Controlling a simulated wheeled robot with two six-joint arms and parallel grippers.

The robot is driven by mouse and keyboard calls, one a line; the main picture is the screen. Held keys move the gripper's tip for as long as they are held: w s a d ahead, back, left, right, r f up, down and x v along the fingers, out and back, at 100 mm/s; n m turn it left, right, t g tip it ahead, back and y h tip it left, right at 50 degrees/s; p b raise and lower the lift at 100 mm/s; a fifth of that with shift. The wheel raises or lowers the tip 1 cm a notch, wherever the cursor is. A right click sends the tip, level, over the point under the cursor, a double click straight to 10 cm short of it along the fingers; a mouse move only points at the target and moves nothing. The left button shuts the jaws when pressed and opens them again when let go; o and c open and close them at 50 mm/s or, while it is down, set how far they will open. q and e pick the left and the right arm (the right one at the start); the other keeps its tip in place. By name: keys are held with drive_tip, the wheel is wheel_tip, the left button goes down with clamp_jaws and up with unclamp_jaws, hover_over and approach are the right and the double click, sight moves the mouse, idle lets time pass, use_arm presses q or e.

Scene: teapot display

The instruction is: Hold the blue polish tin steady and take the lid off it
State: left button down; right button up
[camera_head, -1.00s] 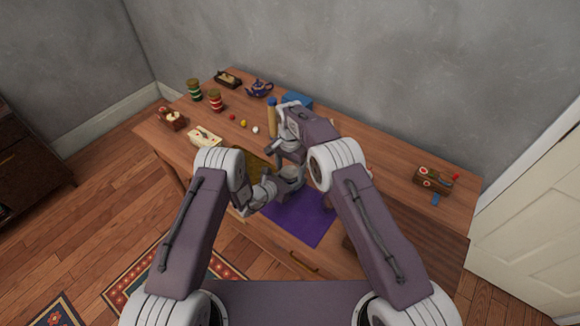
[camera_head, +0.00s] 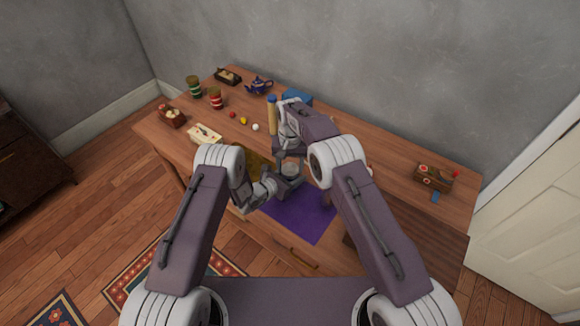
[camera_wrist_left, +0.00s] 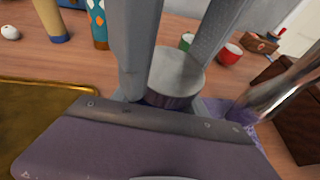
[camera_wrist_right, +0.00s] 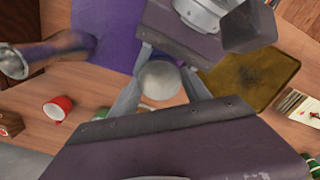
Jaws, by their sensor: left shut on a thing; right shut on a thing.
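The round polish tin (camera_wrist_left: 172,101) stands between my grippers, its top grey and its side dark, purplish in this light. The pale disc of its lid (camera_wrist_right: 158,80) shows from above in the right wrist view. My left gripper (camera_head: 278,184) is shut on the tin from the side, low down. My right gripper (camera_head: 290,160) comes from above, its fingers shut on the lid's sides. In the left wrist view those fingers (camera_wrist_left: 172,68) flank the grey top. I cannot tell whether there is a gap between lid and tin.
A purple mat (camera_head: 300,218) lies below. A dark gold tray (camera_wrist_right: 250,77) is close beside my grippers. A blue-capped bottle (camera_head: 272,117) stands behind. A red cup (camera_wrist_right: 58,107) is nearby. A wooden box (camera_head: 433,178) stands at the right.

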drive_tip(key=o, duration=1.5)
drive_tip(key=shift+o, duration=0.2)
